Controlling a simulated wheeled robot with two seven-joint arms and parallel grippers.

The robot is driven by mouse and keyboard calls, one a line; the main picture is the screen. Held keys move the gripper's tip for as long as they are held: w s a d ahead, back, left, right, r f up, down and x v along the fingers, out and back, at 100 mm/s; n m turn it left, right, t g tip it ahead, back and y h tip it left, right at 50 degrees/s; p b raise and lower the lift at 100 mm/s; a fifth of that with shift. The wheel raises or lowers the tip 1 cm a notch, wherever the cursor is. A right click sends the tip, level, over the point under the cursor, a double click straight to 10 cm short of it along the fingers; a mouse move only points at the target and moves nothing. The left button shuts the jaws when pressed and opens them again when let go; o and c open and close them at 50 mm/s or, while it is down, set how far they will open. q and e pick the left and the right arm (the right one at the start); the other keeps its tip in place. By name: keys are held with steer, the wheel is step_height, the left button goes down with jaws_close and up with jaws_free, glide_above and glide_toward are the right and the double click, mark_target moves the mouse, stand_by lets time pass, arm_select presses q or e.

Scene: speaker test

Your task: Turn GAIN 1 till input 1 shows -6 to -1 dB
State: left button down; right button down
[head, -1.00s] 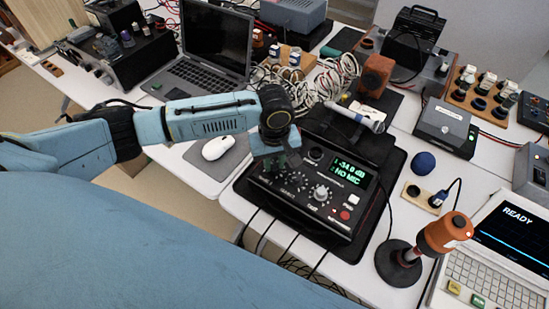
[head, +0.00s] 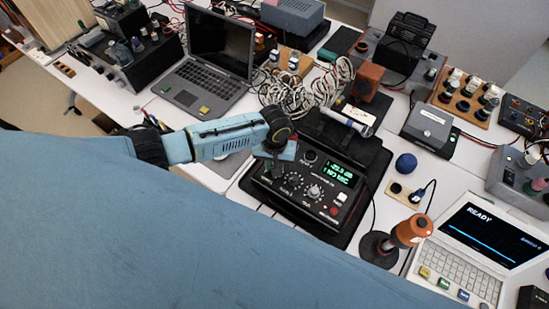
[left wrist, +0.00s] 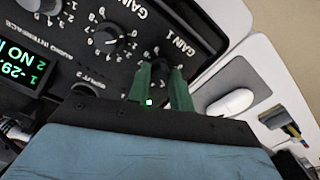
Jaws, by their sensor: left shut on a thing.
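The black audio interface (head: 328,204) lies on a dark mat on the white table in the head view. My left gripper (head: 275,169) reaches down onto its left side. In the left wrist view my left gripper (left wrist: 160,73) has its green fingers shut on either side of the dark GAIN 1 knob (left wrist: 158,58). The GAIN 2 knob (left wrist: 106,39) is beside it, free. The green display (left wrist: 18,68) shows input 1 at about -29 and input 2 starting with NO; its edge is cut off. In the head view the display (head: 341,174) is blurred. My right gripper is not seen.
An orange-topped microphone on a round stand (head: 405,233) and a white laptop reading READY (head: 458,280) are at the right. Coiled cables (head: 300,88) and a grey laptop (head: 205,65) stand behind.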

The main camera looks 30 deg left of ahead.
arm_select(q)
steer(key=m+p, duration=0.1)
steer(key=m, duration=0.2)
steer(key=shift+r, duration=0.1)
steer(key=m+p, duration=0.1)
steer(key=m, duration=0.1)
steer(key=shift+m, duration=0.3)
steer(key=m, duration=0.2)
steer(key=shift+m+p, duration=0.35)
steer(key=shift+m, duration=0.05)
steer(key=m, duration=0.3)
steer(key=shift+m, duration=0.3)
steer(key=m, duration=0.6)
steer(key=shift+w, duration=0.1)
steer(key=m, duration=0.3)
steer(key=shift+m, duration=0.4)
steer(key=shift+m+b, duration=0.3)
steer(key=shift+m, duration=1.4)
